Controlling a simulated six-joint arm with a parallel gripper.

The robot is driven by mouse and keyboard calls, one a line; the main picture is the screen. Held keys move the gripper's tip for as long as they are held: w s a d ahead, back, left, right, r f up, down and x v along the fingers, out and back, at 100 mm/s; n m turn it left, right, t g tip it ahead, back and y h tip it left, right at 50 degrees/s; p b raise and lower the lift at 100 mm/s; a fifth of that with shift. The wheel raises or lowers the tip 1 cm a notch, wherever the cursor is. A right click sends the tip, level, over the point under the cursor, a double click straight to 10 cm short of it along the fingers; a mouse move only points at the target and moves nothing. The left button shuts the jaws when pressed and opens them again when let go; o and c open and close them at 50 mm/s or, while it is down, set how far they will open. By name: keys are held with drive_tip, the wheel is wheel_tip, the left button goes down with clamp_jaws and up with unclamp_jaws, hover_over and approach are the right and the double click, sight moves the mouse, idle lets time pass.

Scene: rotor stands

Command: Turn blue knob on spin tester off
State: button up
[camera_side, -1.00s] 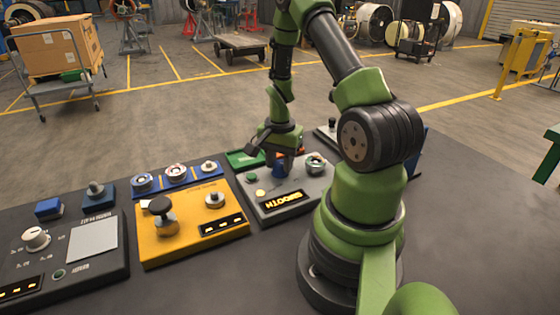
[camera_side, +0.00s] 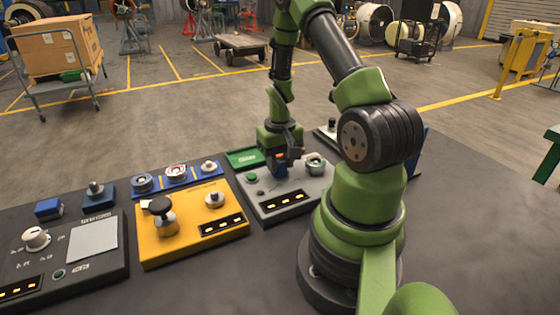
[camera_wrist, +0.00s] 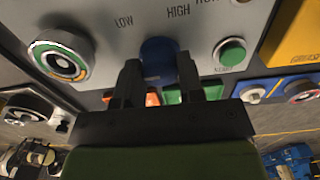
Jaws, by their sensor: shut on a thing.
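The spin tester is the grey panel (camera_side: 310,188) in the side view; its face also fills the top of the wrist view (camera_wrist: 90,14). The blue knob (camera_wrist: 158,52) sits on that face, below the printed words LOW and HIGH. My gripper (camera_wrist: 159,68) is shut on the blue knob, one dark finger on each side. In the side view my gripper (camera_side: 280,166) stands over the panel and largely hides the knob. The panel's display (camera_side: 284,201) shows short amber dashes. The knob's exact pointing direction is covered by my fingers.
A green button (camera_side: 252,178) and a round dial (camera_side: 316,163) flank my gripper closely. A dark panel (camera_side: 105,262) lies farther left. The bench to the right of my base is clear.

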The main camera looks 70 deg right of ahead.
sight(280, 163)
drive_tip(key=shift+s+a+n, duration=0.1)
drive_tip(key=shift+n, duration=1.5)
drive_tip(key=o, duration=0.9)
wheel_tip(280, 163, up, 10)
drive_tip(key=shift+f, duration=0.1)
